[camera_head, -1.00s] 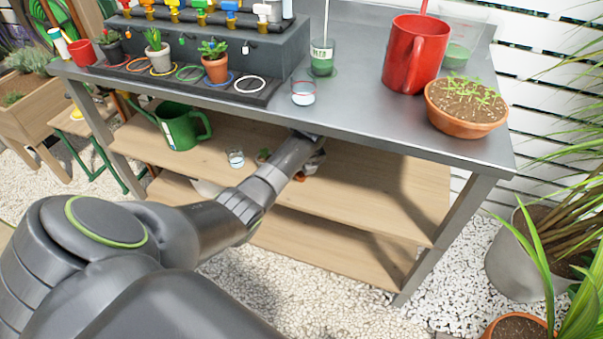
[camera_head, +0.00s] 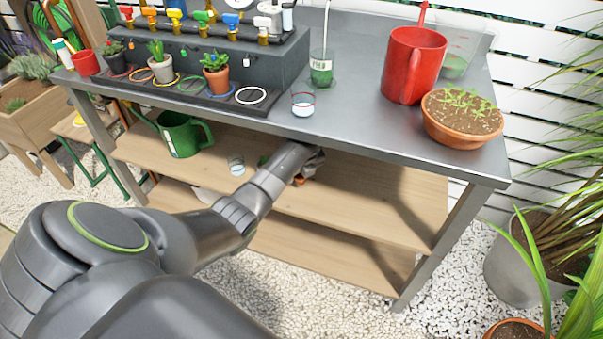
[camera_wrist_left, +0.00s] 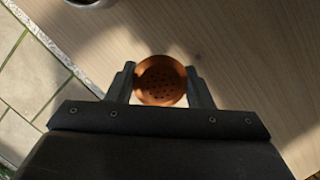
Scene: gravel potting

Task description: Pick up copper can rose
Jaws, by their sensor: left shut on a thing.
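The copper can rose (camera_wrist_left: 161,81) is a round orange-brown disc with dark holes. In the left wrist view it sits between the two fingers of my left gripper (camera_wrist_left: 161,85), which are shut on it. Pale wood lies below it; I cannot tell whether the rose touches the wood. In the head view my left gripper (camera_head: 308,165) is over the upper wooden shelf, under the metal bench top, and a small patch of orange-brown shows by it. My right gripper is not in view.
The metal bench top (camera_head: 350,120) overhangs the upper shelf (camera_head: 370,190). A green watering can (camera_head: 180,135) and a small glass (camera_head: 236,165) stand on that shelf.

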